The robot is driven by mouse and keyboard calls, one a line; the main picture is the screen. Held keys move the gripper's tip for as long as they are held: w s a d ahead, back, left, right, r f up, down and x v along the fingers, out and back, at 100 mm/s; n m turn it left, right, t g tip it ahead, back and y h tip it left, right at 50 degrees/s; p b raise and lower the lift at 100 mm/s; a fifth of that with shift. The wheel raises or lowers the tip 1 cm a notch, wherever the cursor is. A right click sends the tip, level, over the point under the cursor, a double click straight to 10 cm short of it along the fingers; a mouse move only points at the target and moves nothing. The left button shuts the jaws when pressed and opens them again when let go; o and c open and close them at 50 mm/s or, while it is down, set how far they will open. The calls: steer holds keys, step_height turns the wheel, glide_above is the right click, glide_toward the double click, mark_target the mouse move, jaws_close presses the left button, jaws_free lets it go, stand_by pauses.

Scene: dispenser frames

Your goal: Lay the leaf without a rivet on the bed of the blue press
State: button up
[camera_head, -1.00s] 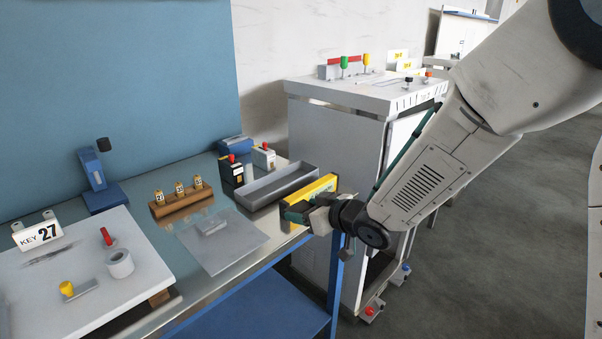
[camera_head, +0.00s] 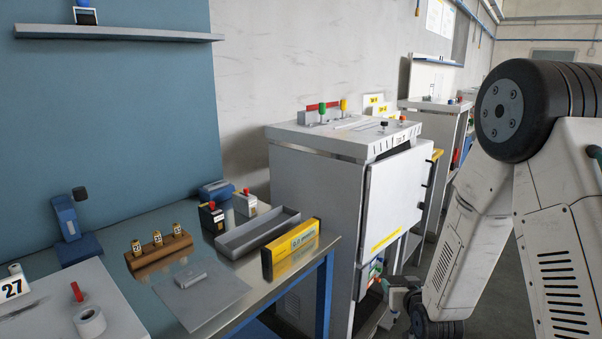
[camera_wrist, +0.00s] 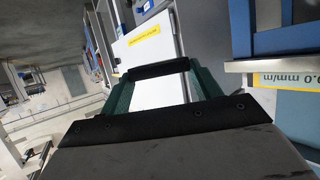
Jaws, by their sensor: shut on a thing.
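A blue press-like device (camera_head: 68,220) with a black knob stands at the back left of the metal table, its bed being the low blue base. My gripper (camera_wrist: 158,70) has green fingers with a black bar across the tips in the wrist view. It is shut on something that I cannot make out. I cannot identify either leaf. A grey sheet (camera_head: 180,310) with a small metal block (camera_head: 194,272) lies on the table.
A yellow bar (camera_head: 291,248) stands at the table's right edge beside a grey tray (camera_head: 240,237). A wooden block with several numbered tags (camera_head: 158,258) is near the middle. The white cabinet (camera_head: 318,210) stands right of the table; floor shows beyond it.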

steer(key=s+f, duration=0.4)
steer(key=f, duration=0.2)
steer(key=shift+s+f, duration=0.2)
steer(key=shift+f, duration=0.2)
